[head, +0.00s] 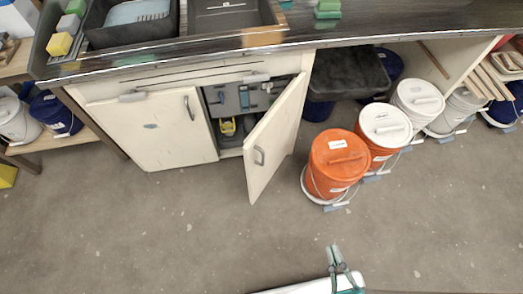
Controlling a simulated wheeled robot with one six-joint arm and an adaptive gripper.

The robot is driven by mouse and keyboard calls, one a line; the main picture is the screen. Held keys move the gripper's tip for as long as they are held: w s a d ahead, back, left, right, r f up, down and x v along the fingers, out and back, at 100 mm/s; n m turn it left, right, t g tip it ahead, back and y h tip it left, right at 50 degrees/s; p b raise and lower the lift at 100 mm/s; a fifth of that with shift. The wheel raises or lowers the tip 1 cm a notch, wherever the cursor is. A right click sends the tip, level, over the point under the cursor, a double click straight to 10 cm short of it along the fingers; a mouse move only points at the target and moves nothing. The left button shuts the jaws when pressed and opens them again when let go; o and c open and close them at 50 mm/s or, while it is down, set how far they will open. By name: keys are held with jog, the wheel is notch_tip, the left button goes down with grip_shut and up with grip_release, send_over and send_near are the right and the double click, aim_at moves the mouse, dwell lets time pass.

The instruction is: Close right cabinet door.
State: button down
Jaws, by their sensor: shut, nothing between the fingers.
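The right cabinet door (272,143) is white with a metal handle (259,156). It stands partly open, swung out toward me from the cabinet under the counter. The left cabinet door (155,129) beside it is closed. Through the gap the cabinet interior (238,100) shows grey fittings and a yellow item (228,126) low down. My gripper (334,250) is at the bottom of the head view, shut and empty. It is apart from the door, nearer to me and to the right of it.
The counter (150,56) holds a sink and sponges. The floor (180,230) in front is clear.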

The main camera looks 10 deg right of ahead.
jog(key=w+a+f+n+t+y, duration=0.2)
jog(key=w+n+t+y, duration=0.15)
jog(key=w+n, duration=0.7)
jog(key=n+g+y, duration=0.9)
jog(key=n+y, duration=0.1)
jog(key=n, duration=2)
send_near(251, 148)
jog(key=shift+m, duration=0.25)
jog(key=x, duration=0.7)
jog(key=shift+a+r, duration=0.15)
jog(key=shift+r, duration=0.1)
jog(key=shift+a, duration=0.15)
